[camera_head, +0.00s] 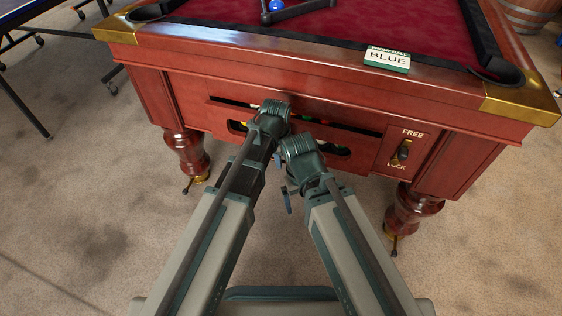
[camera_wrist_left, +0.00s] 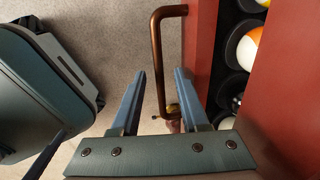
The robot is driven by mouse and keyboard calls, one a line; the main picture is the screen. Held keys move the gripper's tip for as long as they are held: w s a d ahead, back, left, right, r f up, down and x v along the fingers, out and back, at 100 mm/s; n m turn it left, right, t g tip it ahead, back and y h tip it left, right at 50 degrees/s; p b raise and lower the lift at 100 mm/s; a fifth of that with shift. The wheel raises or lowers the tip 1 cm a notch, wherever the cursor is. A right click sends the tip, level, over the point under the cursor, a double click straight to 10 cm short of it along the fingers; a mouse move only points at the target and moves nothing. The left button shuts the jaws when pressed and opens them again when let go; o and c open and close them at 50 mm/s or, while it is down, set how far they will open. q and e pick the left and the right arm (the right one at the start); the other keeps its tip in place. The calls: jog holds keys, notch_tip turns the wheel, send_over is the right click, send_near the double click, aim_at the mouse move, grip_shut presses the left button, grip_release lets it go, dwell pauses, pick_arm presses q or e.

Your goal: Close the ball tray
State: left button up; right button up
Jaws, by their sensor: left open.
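The ball tray (camera_head: 225,112) is a red wooden drawer in the end of the pool table. It stands pulled out, with a dark gap above its front. The left wrist view shows its red front panel (camera_wrist_left: 203,50) and balls (camera_wrist_left: 240,50) in dark holders. A copper-coloured bar handle (camera_wrist_left: 161,70) stands off the panel.
The pool table (camera_head: 450,95) has brass corners and thick turned legs. A FREE/LOCK switch (camera_head: 404,150) sits right of the tray.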

pick_arm(q)
jog(key=shift+c, duration=0.2)
grip_shut()
dwell(1.3)
